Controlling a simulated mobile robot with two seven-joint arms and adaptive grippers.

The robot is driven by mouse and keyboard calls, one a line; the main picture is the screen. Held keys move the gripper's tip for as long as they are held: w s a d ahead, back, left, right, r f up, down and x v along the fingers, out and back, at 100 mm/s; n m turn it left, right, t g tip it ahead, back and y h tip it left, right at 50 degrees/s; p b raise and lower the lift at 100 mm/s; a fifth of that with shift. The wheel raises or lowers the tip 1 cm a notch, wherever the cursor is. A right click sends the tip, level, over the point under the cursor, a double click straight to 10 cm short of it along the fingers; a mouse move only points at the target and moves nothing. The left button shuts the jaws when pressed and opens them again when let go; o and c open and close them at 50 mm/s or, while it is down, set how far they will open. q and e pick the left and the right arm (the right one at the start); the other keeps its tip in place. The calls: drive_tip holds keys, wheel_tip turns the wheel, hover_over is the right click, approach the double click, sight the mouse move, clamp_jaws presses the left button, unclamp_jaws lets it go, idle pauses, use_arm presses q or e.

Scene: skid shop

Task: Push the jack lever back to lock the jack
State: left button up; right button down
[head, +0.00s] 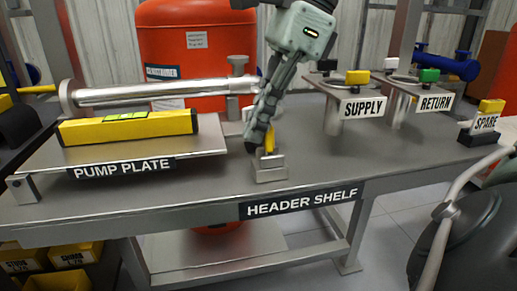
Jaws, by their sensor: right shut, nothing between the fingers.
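The jack (271,174) is a small grey metal block on the bench, just right of the pump plate. Its lever, the yellow piece (270,141), stands roughly upright on it. My right gripper (253,143) comes down from above with its fingers shut and empty. The fingertips are just left of the yellow lever and partly in front of it. I cannot tell whether they touch it. My left gripper is not in view.
The pump plate (95,155) carries a yellow spirit level (128,127) and a metal pipe (150,91). Supply (363,108) and return (435,103) stands are at the right, with a spare block (484,124). A red tank (170,40) stands behind. The bench between jack and stands is clear.

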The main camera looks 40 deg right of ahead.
drive_tip(key=shift+r, duration=0.15)
drive_tip(key=shift+s+d+b, duration=0.35)
drive_tip(key=shift+d+b, duration=0.25)
drive_tip(key=shift+d, duration=0.1)
drive_tip(key=shift+r, duration=0.1)
wheel_tip(320, 180, up, 7)
drive_tip(key=p, duration=0.7)
drive_tip(key=shift+w+a, duration=0.2)
drive_tip(key=shift+a, duration=0.25)
